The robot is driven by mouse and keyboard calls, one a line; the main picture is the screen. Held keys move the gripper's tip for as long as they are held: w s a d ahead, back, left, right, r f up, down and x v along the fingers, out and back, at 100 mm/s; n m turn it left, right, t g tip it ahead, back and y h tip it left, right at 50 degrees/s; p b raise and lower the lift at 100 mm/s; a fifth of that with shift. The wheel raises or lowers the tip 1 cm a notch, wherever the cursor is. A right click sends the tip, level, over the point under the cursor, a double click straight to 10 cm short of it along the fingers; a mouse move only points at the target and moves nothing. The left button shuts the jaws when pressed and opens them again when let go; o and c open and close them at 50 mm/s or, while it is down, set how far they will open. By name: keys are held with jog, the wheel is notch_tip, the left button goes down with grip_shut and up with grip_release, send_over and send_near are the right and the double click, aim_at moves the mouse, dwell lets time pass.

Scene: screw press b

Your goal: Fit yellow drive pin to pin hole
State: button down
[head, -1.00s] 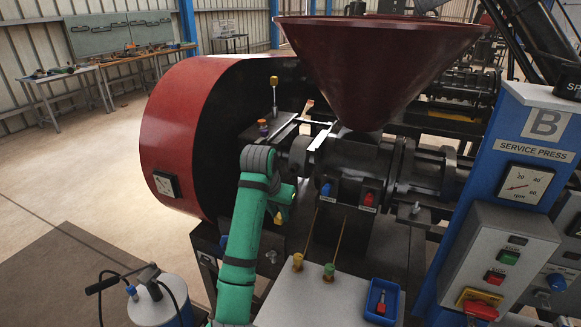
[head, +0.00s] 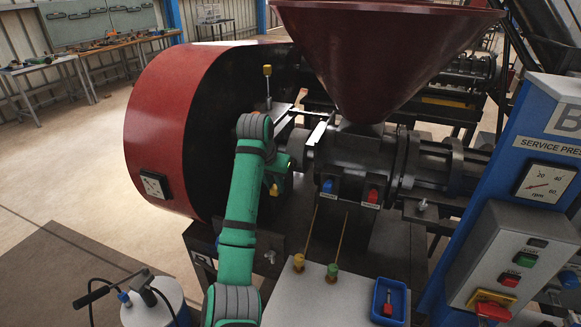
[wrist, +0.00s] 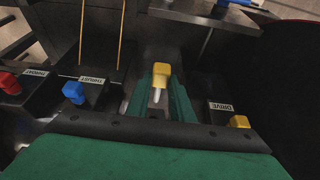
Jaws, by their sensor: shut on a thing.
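The yellow drive pin (wrist: 160,75) has a blocky yellow head and a short pale shank. In the wrist view it sits between the green fingers of my gripper (wrist: 160,96), which is shut on it. The pin is held clear, between the block labelled THRUST and the block labelled DRIVE (wrist: 221,107). Another yellow piece (wrist: 238,122) shows by the DRIVE label, partly cut off by my gripper's body. I cannot make out the pin hole.
The blue piece (head: 327,186) and red piece (head: 373,196) sit on the press front. The red drum guard (head: 155,130) stands left, the hopper (head: 370,60) above. A pale table (head: 330,300) bears two upright thin rods and a blue tray (head: 389,298).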

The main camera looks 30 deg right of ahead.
jog(key=shift+w+d, duration=1.9)
jog(key=shift+d, duration=0.15)
jog(key=shift+d, duration=0.1)
jog(key=shift+w+d, duration=0.8)
jog(key=shift+w+d, duration=0.25)
dwell(0.7)
jog(key=shift+w+d, duration=0.3)
jog(key=shift+d, duration=0.1)
jog(key=c, duration=1.5)
grip_release()
